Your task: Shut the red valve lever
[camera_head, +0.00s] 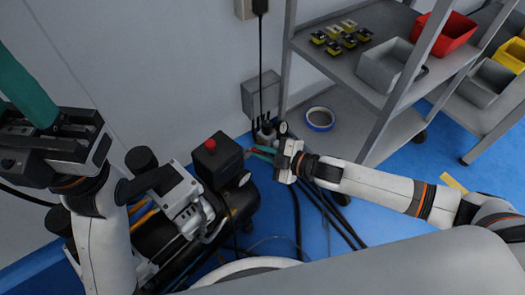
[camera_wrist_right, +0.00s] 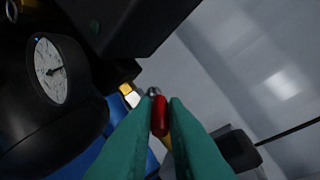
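The red valve lever (camera_wrist_right: 159,116) shows in the right wrist view, between the green fingertips of my right gripper (camera_wrist_right: 158,112). The fingers sit close on both sides of it and appear to touch it. In the head view my right gripper (camera_head: 262,153) is at the right side of the compressor (camera_head: 215,165), and the lever is small and mostly hidden there. My left gripper (camera_head: 25,95) is at the upper left, away from the compressor, with a green finger showing; its opening cannot be made out.
A pressure gauge (camera_wrist_right: 50,70) is close to my right gripper. The compressor has a red knob (camera_head: 210,144) on top. A grey shelf (camera_head: 385,75) with bins stands to the right, near my right arm. Hoses and cables lie on the blue floor (camera_head: 345,225).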

